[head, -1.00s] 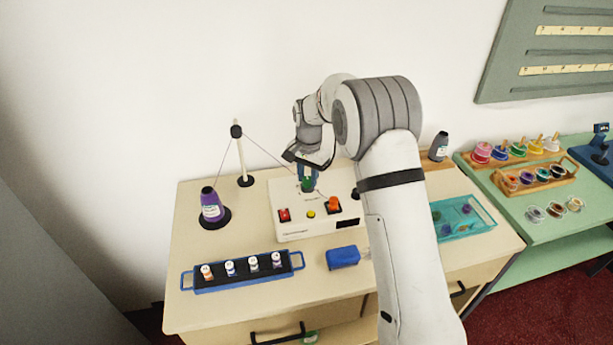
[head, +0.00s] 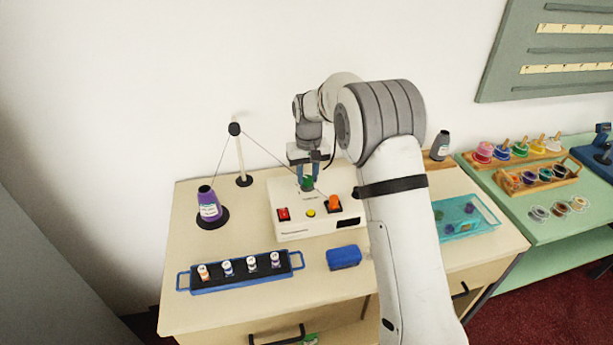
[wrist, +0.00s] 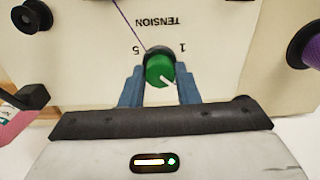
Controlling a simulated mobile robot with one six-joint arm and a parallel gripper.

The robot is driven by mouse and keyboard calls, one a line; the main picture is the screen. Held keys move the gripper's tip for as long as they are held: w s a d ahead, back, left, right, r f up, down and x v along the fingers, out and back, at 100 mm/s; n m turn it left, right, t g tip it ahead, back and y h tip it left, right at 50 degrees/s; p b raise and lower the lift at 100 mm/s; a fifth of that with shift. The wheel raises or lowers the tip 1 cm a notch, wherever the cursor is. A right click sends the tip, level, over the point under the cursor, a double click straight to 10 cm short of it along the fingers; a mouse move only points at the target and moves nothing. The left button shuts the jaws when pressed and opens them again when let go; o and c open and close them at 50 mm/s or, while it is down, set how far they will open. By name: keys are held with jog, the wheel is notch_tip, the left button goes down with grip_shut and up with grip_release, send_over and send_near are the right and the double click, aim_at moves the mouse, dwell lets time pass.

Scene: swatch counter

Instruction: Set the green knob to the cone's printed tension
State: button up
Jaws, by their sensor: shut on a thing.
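The green knob (head: 307,184) stands on top of the white box (head: 290,228). My gripper (wrist: 160,88) points down, its blue fingers shut on the knob (wrist: 160,68) from both sides. In the wrist view the printed word TENSION appears upside down, with 5 and 1 beside the knob. The knob's white pointer mark slants to the lower right there; the numbers near it are hidden. The purple cone (head: 208,206) stands upright on a black base at the left. Its white label is too small to read.
A thread runs from the cone over a post (head: 239,160) to the box. The box also has a red switch (head: 283,214), a yellow button (head: 310,213) and an orange control (head: 335,202). In front lie a blue tray of small spools (head: 240,283) and a blue block (head: 343,257).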

aim_at(308, 178)
jog(key=shift+n, duration=1.1)
jog(key=o, duration=1)
jog(key=shift+c, duration=0.2)
jog(key=shift+r, duration=0.1)
notch_tip(308, 178, up, 7)
jog(key=shift+w+r+b, duration=0.1)
jog(key=shift+r+b, duration=0.1)
jog(key=shift+b, duration=0.45)
jog(key=shift+r, duration=0.15)
